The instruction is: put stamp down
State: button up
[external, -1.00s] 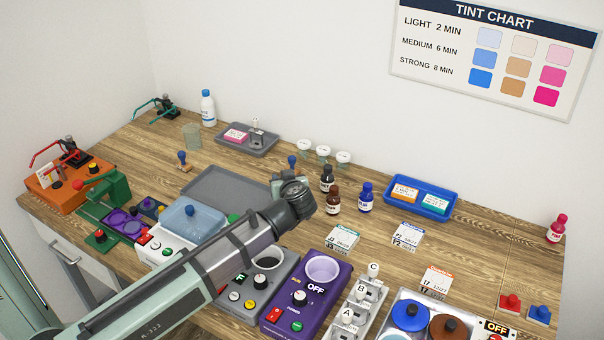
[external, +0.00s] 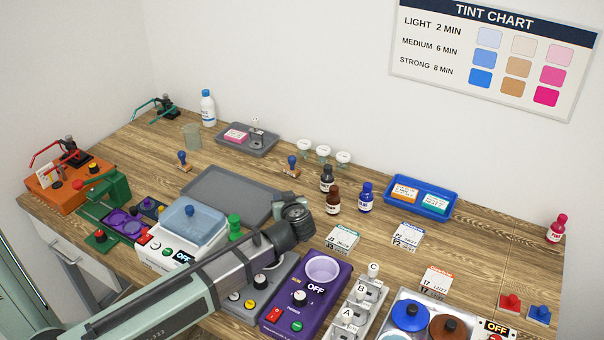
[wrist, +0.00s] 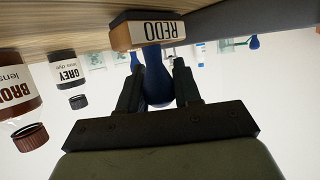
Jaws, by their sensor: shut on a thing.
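The held stamp (wrist: 150,32) has a wooden base labelled REDO and a dark blue handle. In the wrist view, which is upside down, my gripper (wrist: 155,80) is shut on the handle, and the base is at the table side. Whether the base touches the table, I cannot tell. In the external view my gripper (external: 287,199) is low, just right of the grey tray (external: 232,193), and hides the held stamp. Another blue-handled stamp (external: 291,164) stands on the table behind it. A third (external: 182,160) stands further left.
Grey (external: 327,179), brown (external: 333,201) and blue (external: 366,198) dye bottles stand right of my gripper. Lens boxes (external: 342,239) lie in front of them. A purple machine (external: 308,295) and a green-handled thing (external: 234,227) are near my arm. The grey tray looks empty.

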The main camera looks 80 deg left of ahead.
jog(key=o, duration=1)
jog(key=shift+f, duration=0.15)
jog(key=shift+o, duration=0.2)
jog(key=shift+r, duration=0.2)
jog(key=v, duration=0.3)
jog(key=shift+d+r, duration=0.1)
jog(key=shift+d, duration=0.1)
notch_tip(320, 180, up, 5)
jog(key=shift+a+f, duration=0.15)
jog(key=shift+a, duration=0.05)
jog(key=shift+o, duration=0.2)
jog(key=shift+r, duration=1.05)
